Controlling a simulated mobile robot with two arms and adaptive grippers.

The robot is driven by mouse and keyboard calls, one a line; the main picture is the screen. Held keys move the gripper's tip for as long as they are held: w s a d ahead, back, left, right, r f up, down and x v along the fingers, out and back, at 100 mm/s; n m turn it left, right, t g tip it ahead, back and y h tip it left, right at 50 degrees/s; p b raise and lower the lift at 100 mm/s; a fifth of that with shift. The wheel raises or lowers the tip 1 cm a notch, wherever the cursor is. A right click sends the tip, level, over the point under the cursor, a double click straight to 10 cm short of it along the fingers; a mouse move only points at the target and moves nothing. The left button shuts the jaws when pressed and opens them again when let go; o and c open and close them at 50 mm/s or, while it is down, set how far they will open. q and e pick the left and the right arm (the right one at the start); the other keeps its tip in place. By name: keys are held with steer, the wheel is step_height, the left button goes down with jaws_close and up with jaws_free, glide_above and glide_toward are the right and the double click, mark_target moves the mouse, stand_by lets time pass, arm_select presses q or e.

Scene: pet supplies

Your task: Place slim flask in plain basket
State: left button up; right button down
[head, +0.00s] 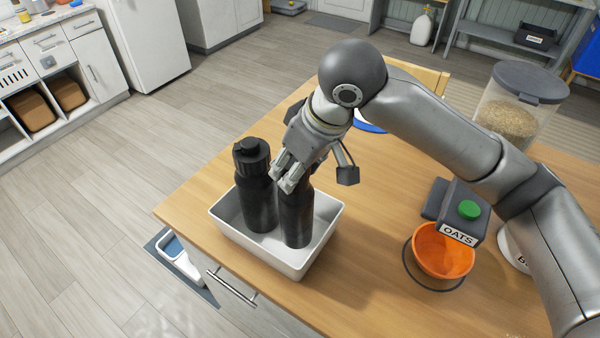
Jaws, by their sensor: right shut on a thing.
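A white rectangular basket (281,267) stands near the table's front-left edge. The slim black flask (297,222) is upright inside its right part. My right gripper (290,180) reaches in from the right and is shut on this flask's upper part, hiding its top. Whether the flask's base touches the basket floor cannot be seen. A second, thicker black flask (258,200) with a ridged cap stands in the left part of the basket, beside the slim one. My left gripper is out of view.
On the wooden table (345,285), an orange bowl (445,254) and a grey box labelled OATS (462,212) are to the right. A grain container (513,112) stands at the back right. The table beside the basket's right is clear.

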steer(key=shift+w+d+f, duration=0.3)
steer(key=shift+w+f, duration=0.4)
steer(key=shift+f, duration=0.15)
steer(key=f+p, duration=0.2)
steer(key=shift+w+f, duration=0.25)
steer(key=shift+f, duration=0.05)
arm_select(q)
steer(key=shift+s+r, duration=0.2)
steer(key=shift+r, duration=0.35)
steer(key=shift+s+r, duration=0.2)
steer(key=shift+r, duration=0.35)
arm_select(e)
steer(key=shift+f, duration=0.5)
steer(key=c, duration=0.8)
jaws_free()
steer(key=shift+f, duration=0.15)
arm_select(q)
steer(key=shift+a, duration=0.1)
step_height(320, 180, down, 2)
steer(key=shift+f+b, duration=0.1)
steer(key=shift+b, duration=0.9)
arm_select(e)
steer(key=v, duration=1.2)
